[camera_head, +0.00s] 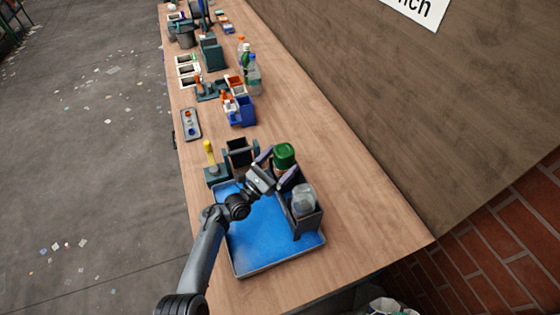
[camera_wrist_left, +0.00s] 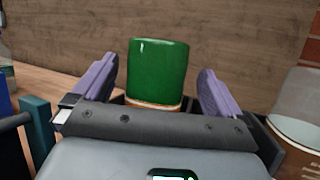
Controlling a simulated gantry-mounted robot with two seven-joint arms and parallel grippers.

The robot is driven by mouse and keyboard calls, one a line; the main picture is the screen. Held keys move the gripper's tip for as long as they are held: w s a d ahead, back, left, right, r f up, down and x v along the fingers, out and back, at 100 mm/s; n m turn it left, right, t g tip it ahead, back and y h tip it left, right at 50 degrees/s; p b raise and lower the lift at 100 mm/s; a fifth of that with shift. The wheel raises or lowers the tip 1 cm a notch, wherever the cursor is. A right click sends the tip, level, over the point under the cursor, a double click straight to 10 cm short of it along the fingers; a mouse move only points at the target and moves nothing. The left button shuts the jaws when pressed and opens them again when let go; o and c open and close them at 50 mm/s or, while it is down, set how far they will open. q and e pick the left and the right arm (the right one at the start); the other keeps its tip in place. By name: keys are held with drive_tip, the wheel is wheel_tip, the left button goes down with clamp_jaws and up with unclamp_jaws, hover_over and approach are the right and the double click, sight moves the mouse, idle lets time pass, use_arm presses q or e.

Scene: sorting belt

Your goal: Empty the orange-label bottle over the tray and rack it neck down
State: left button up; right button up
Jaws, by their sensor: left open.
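A green bottle (camera_head: 284,154) stands at the far right corner of the blue tray (camera_head: 262,247), flat end up. In the left wrist view the green bottle (camera_wrist_left: 158,72) has a thin orange-and-white band low on its visible part; its lower end is hidden. My left gripper (camera_head: 277,168) is open, its two purple fingers on either side of the bottle with gaps showing. A dark rack (camera_head: 306,223) at the tray's right side holds a clear bottle (camera_head: 304,197). The clear bottle (camera_wrist_left: 299,110) also shows at the wrist view's right edge, with an orange-brown edge. My right gripper is out of view.
A black open box (camera_head: 239,152) and a yellow-topped item in a dark stand (camera_head: 209,153) are beyond the tray. Farther up the bench are a blue bin (camera_head: 242,112), a small grey tray (camera_head: 191,124) and several bottles (camera_head: 251,70). Bare bench lies right of the rack.

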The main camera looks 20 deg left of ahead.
use_arm(q)
drive_tip(key=v, duration=1)
drive_tip(key=shift+s+a+p, duration=0.2)
drive_tip(key=shift+s+p, duration=0.1)
drive_tip(key=shift+p, duration=0.1)
